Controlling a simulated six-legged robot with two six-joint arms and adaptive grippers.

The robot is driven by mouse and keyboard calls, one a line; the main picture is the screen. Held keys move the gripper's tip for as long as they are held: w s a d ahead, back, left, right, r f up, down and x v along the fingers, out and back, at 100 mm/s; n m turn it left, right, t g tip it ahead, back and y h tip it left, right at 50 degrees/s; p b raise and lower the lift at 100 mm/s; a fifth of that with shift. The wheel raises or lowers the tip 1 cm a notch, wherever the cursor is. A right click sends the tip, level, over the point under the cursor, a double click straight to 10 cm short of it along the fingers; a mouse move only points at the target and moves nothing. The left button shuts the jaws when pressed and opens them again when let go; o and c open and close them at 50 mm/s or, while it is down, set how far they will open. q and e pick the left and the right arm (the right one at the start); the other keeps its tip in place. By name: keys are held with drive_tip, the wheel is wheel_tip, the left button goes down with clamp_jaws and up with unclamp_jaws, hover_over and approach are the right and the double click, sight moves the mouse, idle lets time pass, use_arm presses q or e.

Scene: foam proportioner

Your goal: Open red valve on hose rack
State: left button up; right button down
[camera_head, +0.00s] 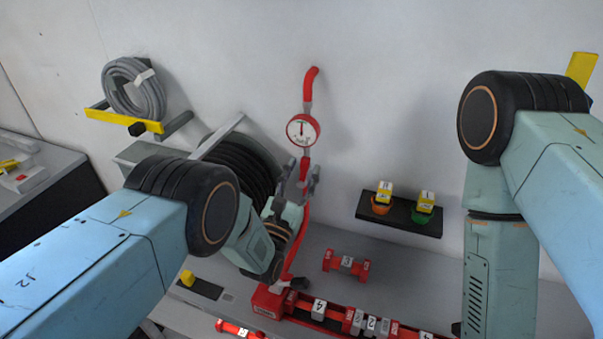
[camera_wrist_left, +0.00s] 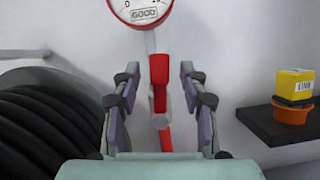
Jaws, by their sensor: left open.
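The red valve handle (camera_head: 304,167) hangs on the vertical pipe just below a round white gauge (camera_head: 302,130) with a red rim. In the left wrist view the red valve (camera_wrist_left: 159,72) is upright in the middle, under the gauge (camera_wrist_left: 142,10) marked "GOOD". My left gripper (camera_head: 298,178) is open, pointing up at the valve. In the wrist view its two fingers (camera_wrist_left: 158,90) stand on either side of the valve, with visible gaps to both. My right arm shows at the right; its gripper is out of view.
A black hose reel (camera_head: 245,165) stands left of the valve. A grey coiled hose (camera_head: 133,88) hangs on a yellow bracket. A black shelf (camera_head: 400,219) at right holds two yellow-topped items. Red fittings (camera_head: 346,263) lie on the grey surface below.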

use_arm(q)
drive_tip(key=shift+r, duration=0.1)
drive_tip(key=v, duration=1.2)
drive_tip(key=shift+a, duration=0.1)
